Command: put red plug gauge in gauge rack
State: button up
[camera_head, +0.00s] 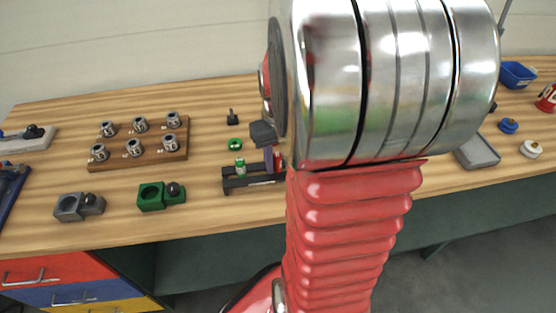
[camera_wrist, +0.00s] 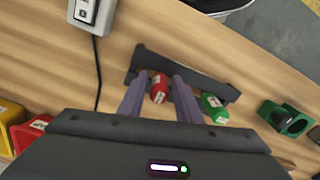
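The red plug gauge (camera_wrist: 159,88) stands at the dark gauge rack (camera_wrist: 215,82), at the left part of it in the wrist view. My gripper (camera_wrist: 160,80) is over the rack, with one purple finger on each side of the red gauge. Narrow gaps show between the fingers and the gauge, so the gripper looks open around it. A green plug gauge (camera_wrist: 213,107) stands in the rack to the right. In the head view the rack (camera_head: 235,185) lies partly behind my arm, with the green gauge (camera_head: 240,168) at its left; the gauge's lower end is hidden.
A green ring (camera_head: 235,145) and a dark plug (camera_head: 232,117) are behind the rack. A green ring block (camera_head: 152,197) and a wooden board (camera_head: 160,155) with several metal bushings are to the left.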

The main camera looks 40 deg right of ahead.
jog(key=shift+o, duration=0.7)
jog(key=shift+r, duration=0.15)
jog(key=shift+r, duration=0.35)
notch_tip(320, 180, up, 11)
jog(key=shift+r, duration=0.15)
jog(key=s+a+r+n+t, duration=0.1)
jog(key=s+a+n+t, duration=0.1)
jog(key=a, duration=0.9)
jog(key=s+a+r+n+t, duration=0.1)
jog(key=a+t, duration=0.2)
jog(key=a, duration=0.9)
jog(key=shift+s+n+t, duration=0.3)
jog(key=shift+s+n, duration=0.05)
jog(key=shift+n, duration=0.05)
